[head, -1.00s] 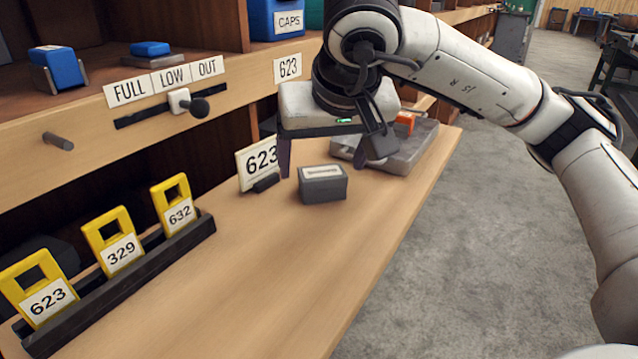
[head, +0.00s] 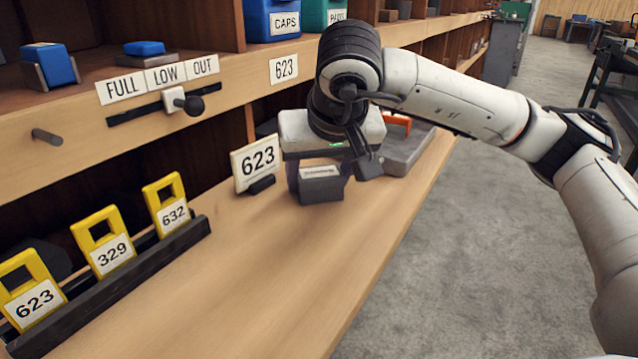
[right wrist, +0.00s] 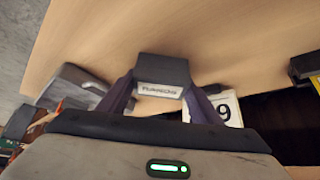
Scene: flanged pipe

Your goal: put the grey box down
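My right gripper (head: 321,180) is lowered over the box, with a finger on each of two opposite sides. In the right wrist view, the box (right wrist: 162,70) lies between the two dark fingers (right wrist: 161,88), which appear to press against its sides. The box's underside is hidden. My left gripper is in no view.
A grey tray (head: 408,155) with an orange item (head: 397,123) lies behind the gripper. Yellow numbered tags stand in a dark rack (head: 130,285) at left. A slider knob (head: 193,105) juts from the shelf front. The bench (head: 265,290) in front of the box is clear.

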